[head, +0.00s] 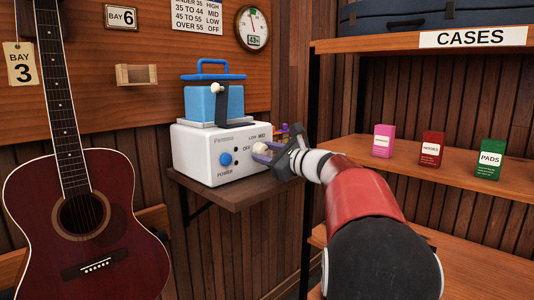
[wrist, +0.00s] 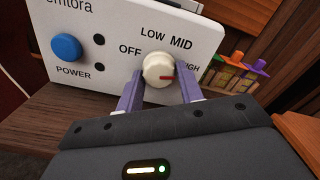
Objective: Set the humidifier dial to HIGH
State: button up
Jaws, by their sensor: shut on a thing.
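The humidifier (head: 205,172) is a white box with a blue water tank (head: 222,103) on a wall shelf. Its front has a blue POWER button (wrist: 66,47) and a cream dial (wrist: 157,66) ringed by OFF, LOW, MID and HIGH. The dial's red mark points right, toward the HIGH label (wrist: 191,67), which a finger partly covers. My gripper (wrist: 160,76) is shut on the dial, one purple finger on each side. In the head view my gripper (head: 265,152) reaches the box's front from the right.
A dark red guitar (head: 120,215) stands at left. A round gauge (head: 252,28) and a humidity chart (head: 198,12) hang above. Colored small items (wrist: 238,66) sit right of the humidifier. Small boxes, including a green PADS box (head: 490,160), stand on the right shelf.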

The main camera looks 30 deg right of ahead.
jog(key=shift+f, duration=0.1)
jog(key=o, duration=1)
jog(key=b+v, duration=0.1)
jog(key=v, duration=0.7)
